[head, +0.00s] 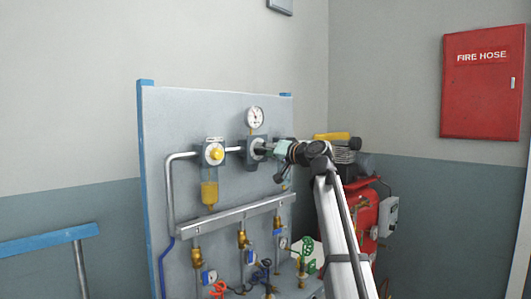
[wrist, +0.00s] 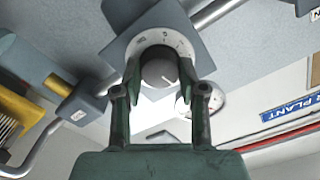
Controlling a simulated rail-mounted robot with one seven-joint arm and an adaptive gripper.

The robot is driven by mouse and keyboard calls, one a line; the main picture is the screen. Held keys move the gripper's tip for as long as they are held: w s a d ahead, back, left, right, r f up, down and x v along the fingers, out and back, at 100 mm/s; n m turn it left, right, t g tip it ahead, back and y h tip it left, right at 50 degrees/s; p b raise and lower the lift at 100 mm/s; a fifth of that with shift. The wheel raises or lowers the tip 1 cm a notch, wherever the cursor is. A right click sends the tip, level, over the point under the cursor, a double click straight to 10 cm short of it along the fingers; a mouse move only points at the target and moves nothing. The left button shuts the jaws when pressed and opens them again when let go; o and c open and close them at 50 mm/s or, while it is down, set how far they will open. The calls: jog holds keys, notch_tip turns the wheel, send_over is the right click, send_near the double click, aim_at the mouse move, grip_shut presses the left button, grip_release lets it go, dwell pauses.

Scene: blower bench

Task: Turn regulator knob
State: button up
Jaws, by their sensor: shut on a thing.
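The regulator knob (wrist: 158,74) is dark grey and round, with a pale line on its face. A white dial ring with figures (wrist: 170,40) surrounds its base on the grey regulator block (wrist: 165,22). In the head view the regulator block (head: 250,152) sits on the pipe below a round gauge (head: 255,117). My gripper (wrist: 159,70) is shut on the knob, with one dark green finger on each side of it. In the head view my gripper (head: 270,150) reaches the block from the right and hides the knob.
A filter unit with a yellow knob (head: 215,153) and amber bowl (head: 209,192) stands left of the regulator. A manifold bar (head: 230,217) with several valves lies below. A red compressor (head: 362,210) stands behind my arm at right.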

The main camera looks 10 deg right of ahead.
jog(key=shift+r, duration=0.1)
jog(key=o, duration=1.2)
jog(key=shift+c, duration=0.2)
jog(key=v, duration=1.2)
